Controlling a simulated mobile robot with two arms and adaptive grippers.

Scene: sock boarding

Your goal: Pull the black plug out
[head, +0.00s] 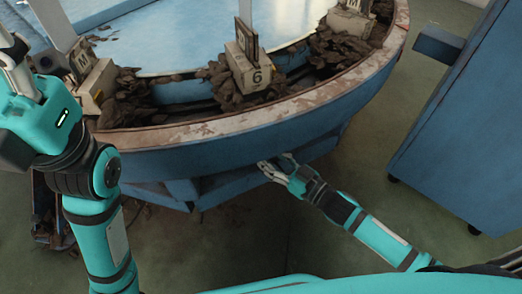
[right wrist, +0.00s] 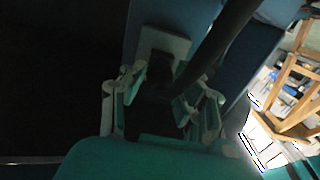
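The black plug (right wrist: 160,68) sits at a grey socket plate (right wrist: 178,43) on a blue panel in the right wrist view. A thick black cable (right wrist: 226,35) runs from it up and to the right, past the right finger. My right gripper (right wrist: 158,88) has its fingers on either side of the plug; dark shadow hides whether they touch it. In the head view my right gripper (head: 280,170) is under the round table's rim, and the plug is hidden. My left gripper (head: 12,62) is raised at the left edge, partly cut off, its fingertips unclear.
The round blue table (head: 250,125) with a worn rim overhangs my right gripper. It carries dark sock piles (head: 345,45) and number blocks (head: 255,72). A blue cabinet (head: 470,130) stands at the right. Floor between table and cabinet is clear. A wooden frame (right wrist: 290,85) shows at the right wrist view's edge.

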